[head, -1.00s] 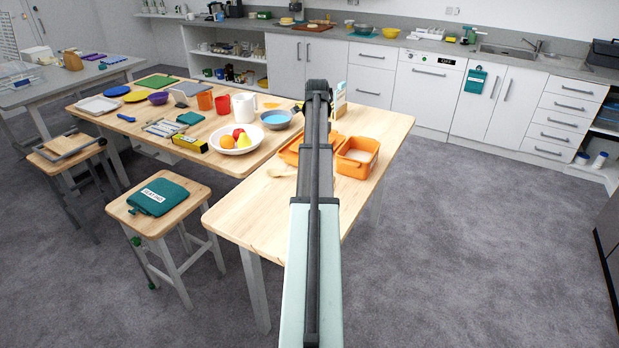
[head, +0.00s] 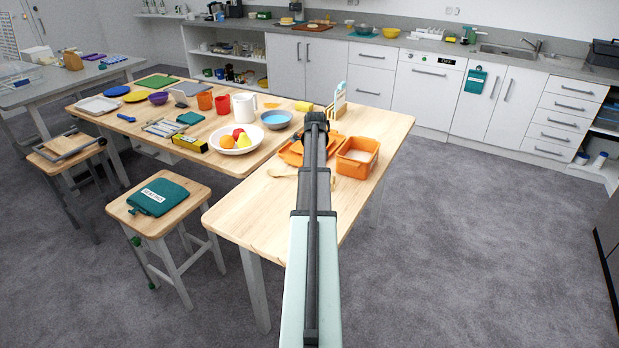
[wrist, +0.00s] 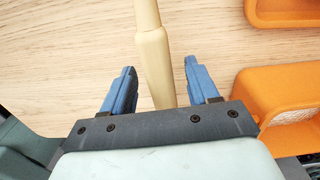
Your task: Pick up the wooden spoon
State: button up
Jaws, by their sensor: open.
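The wooden spoon (head: 282,172) lies on the near wooden table (head: 262,218), its pale bowl end showing left of my arm in the head view. My arm hides its middle there. In the wrist view its tapered handle (wrist: 154,55) runs from the top edge down between the two blue fingers. My gripper (wrist: 159,66) is open, with one finger on each side of the handle and a gap on both sides. Whether the fingers are level with the handle or above it I cannot tell. My arm hides the gripper in the head view.
Orange containers (head: 357,156) stand close by, and one (wrist: 285,95) is near the right finger in the wrist view. A white fruit bowl (head: 236,142) and blue bowl (head: 276,119) stand farther back. The table is clear toward its front left.

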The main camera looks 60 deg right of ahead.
jog(key=shift+f, duration=0.85)
jog(key=shift+c, duration=0.2)
grip_shut()
